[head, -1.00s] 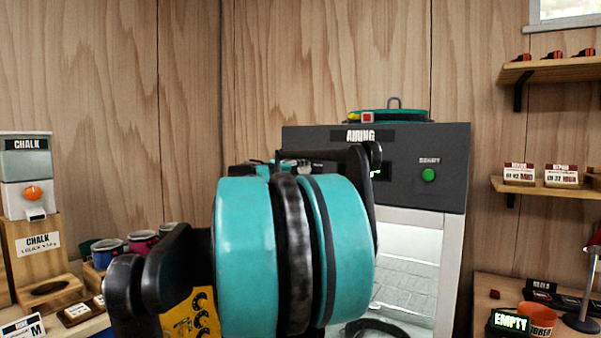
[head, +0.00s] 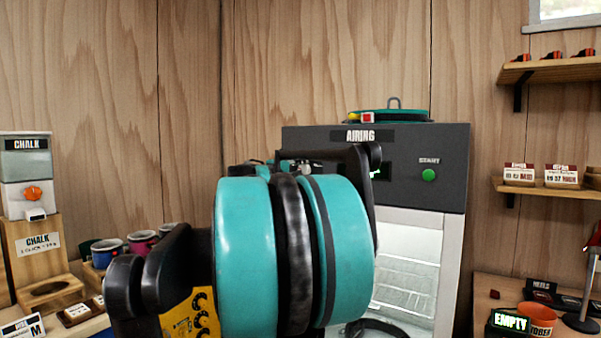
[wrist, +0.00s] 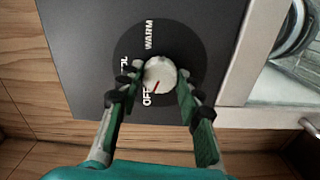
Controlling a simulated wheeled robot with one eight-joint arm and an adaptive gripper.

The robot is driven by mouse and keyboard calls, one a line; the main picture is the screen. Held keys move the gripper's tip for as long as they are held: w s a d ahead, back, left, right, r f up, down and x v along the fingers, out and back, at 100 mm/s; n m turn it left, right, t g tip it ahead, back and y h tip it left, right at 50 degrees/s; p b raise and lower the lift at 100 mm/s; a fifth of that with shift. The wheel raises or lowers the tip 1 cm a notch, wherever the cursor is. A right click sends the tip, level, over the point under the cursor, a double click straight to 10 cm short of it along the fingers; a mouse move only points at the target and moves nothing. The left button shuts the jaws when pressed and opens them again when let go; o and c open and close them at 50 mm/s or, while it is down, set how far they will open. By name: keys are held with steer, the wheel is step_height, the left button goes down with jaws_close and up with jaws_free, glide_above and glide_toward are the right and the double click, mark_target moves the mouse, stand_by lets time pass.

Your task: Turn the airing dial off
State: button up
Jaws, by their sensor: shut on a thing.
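The airing cabinet (head: 455,155) is dark grey on top, with an "AIRING" label. In the wrist view, its pale round dial (wrist: 160,73) sits on a black disc marked WARM, OFF and a third word partly covered by a finger. The dial's red mark points down-left, toward OFF. My gripper (wrist: 160,80) is shut on the dial, one green-padded finger on each side. In the head view, my teal arm hides the dial and most of my gripper.
A green START button (head: 429,175) is on the panel's right, above a glass door (head: 408,265). A chalk dispenser (head: 26,175) and mugs (head: 143,241) stand at left. An orange pot (head: 538,318) and an EMPTY sign (head: 508,321) are at lower right.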

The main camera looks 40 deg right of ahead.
steer(key=o, duration=1.1)
steer(key=shift+o, duration=0.2)
steer(key=v, duration=1.2)
steer(key=shift+f, duration=0.15)
steer(key=s+a+f+m+g+y, duration=0.15)
steer(key=a+f+y, duration=0.25)
steer(key=f, duration=1.1)
steer(key=s+a+f+m+y, duration=0.1)
steer(key=s+a+f+y, duration=0.15)
steer(key=f, duration=1.25)
steer(key=s+a+f+y, duration=0.5)
steer(key=a+f, duration=0.4)
steer(key=f, duration=0.2)
steer(key=s+a+f+g+y, duration=0.1)
steer(key=s+a+f+y, duration=0.4)
steer(key=a+f, duration=0.5)
steer(key=shift+a+f, duration=0.25)
steer(key=shift+f, duration=0.45)
